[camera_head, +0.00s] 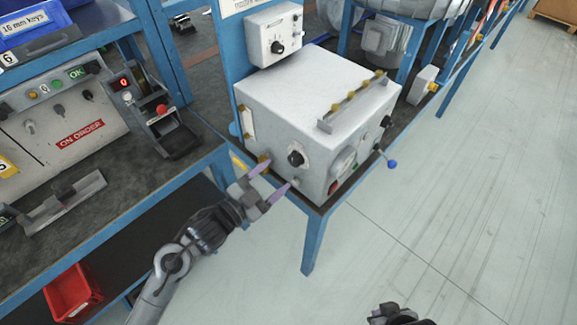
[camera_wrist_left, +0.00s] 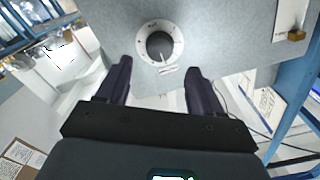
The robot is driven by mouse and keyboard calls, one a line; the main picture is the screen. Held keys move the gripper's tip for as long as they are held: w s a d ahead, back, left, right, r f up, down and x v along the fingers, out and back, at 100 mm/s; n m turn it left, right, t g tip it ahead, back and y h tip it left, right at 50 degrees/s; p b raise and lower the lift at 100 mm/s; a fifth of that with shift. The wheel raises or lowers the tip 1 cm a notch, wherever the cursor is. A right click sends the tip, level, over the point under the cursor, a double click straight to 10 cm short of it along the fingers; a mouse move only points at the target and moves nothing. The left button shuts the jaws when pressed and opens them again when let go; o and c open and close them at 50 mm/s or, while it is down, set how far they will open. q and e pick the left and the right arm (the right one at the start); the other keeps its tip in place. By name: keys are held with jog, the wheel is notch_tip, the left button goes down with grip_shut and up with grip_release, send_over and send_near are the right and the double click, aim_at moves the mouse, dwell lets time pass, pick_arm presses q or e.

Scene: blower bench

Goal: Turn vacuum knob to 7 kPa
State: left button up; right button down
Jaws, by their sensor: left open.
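A white box-shaped blower unit (camera_head: 310,95) stands on the bench. A black round knob (camera_head: 296,158) sits on its front face. In the left wrist view the knob (camera_wrist_left: 160,46) has a white dial ring with scale marks, too small to read; its light pointer line points down, slightly right. I cannot read the label below it. My left gripper (camera_head: 270,177) is open and empty, in front of the knob and apart from it. In the wrist view its fingers (camera_wrist_left: 158,70) stand either side, just below the dial. A dark part of my right arm (camera_head: 398,315) shows at the bottom edge; its jaws are unclear.
A smaller box with another black knob (camera_head: 277,47) is mounted above and behind. A lever with a blue ball (camera_head: 392,164) sticks out at the unit's right. A control panel (camera_head: 62,125) and red bin (camera_head: 73,293) are at left. The floor at right is clear.

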aim_at(293, 162)
pick_arm(q)
jog(key=shift+b+x, duration=0.5)
jog(key=shift+x, duration=2.4)
jog(key=shift+s, duration=0.1)
jog(key=shift+c, duration=0.3)
jog(key=c, duration=1)
